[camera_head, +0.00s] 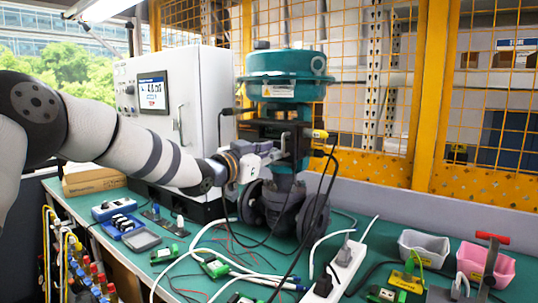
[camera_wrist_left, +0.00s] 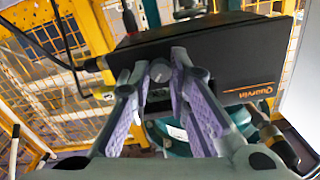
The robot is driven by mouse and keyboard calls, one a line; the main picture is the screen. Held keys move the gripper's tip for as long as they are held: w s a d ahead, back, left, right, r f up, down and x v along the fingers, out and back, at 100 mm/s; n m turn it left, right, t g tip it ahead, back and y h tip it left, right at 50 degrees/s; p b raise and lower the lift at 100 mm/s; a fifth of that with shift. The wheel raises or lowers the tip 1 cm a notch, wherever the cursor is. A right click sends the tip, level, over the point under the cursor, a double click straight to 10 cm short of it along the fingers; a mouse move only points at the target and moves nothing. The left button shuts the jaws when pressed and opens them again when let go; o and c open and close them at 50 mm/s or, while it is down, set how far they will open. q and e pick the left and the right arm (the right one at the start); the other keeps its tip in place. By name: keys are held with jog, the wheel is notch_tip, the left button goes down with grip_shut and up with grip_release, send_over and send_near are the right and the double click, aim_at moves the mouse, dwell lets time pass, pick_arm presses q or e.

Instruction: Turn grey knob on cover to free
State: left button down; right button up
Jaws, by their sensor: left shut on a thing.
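The valve assembly with its teal actuator (camera_head: 285,75) stands on the green bench. The black positioner cover (camera_head: 262,128) sits just below the actuator; in the left wrist view it is a wide black box (camera_wrist_left: 235,60) with orange lettering. My left gripper (camera_head: 279,146) reaches in from the left at the front of the cover. In the left wrist view my gripper's fingers (camera_wrist_left: 160,72) close at the cover's lower edge on a small grey knob (camera_wrist_left: 160,71), which is mostly hidden between them. The knob's mark or setting cannot be read. My right gripper is not in view.
A white control cabinet (camera_head: 185,120) stands behind my left arm. Black cables (camera_wrist_left: 72,62) run into the cover's side. White hoses, a power strip (camera_head: 340,268), and grey (camera_head: 424,247) and pink bins (camera_head: 486,262) crowd the bench front. A yellow mesh fence stands behind.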

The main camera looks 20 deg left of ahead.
pick_arm(q)
jog(key=shift+f+n+b, duration=0.2)
jog(key=shift+n+b, duration=0.75)
jog(key=shift+n, duration=7.35)
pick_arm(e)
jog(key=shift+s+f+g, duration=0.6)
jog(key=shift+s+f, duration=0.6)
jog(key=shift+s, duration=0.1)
pick_arm(q)
jog(key=shift+n, duration=0.3)
jog(key=c, duration=1.8)
grip_release()
jog(key=shift+d, duration=0.1)
jog(key=shift+r, duration=0.1)
